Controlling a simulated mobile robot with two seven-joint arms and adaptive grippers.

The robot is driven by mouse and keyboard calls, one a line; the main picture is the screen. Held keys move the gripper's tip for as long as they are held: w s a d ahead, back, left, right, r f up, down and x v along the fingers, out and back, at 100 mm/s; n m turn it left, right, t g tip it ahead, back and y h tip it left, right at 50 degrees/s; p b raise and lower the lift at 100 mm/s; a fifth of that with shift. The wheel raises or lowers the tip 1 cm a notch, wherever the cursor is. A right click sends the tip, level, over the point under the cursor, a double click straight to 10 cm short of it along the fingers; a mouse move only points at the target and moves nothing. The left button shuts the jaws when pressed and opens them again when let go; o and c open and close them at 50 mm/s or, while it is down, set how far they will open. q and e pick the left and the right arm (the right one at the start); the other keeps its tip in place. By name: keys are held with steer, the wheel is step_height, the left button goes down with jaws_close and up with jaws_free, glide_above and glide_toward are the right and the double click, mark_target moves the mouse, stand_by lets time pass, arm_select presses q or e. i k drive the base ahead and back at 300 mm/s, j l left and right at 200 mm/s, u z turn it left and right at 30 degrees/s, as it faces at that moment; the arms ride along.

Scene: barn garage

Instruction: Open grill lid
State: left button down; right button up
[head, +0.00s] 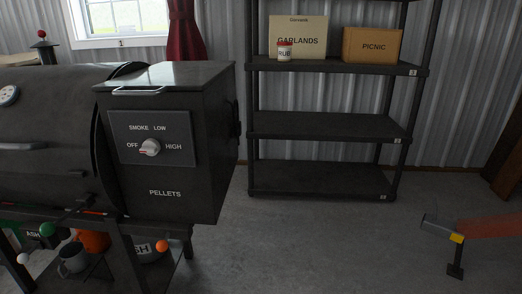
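The grill (50,130) is a dark barrel-shaped pellet grill at the left, cut off by the picture's left edge. Its lid (45,115) looks closed, with a bar handle (18,146) low on its front and a round white gauge (8,95) above the handle. To the right of the barrel is the pellet hopper (165,185), with its own top flap (180,75) down and a small handle (138,91). The hopper's dial (150,148) sits among the OFF, SMOKE, LOW and HIGH labels. Neither of my grippers shows in the head view.
Under the grill are a grey mug (72,261), an orange object and small colored balls. An orange beam (490,228) enters from the right. Floor between is clear.

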mark_target(47, 112)
steer(key=u, duration=1)
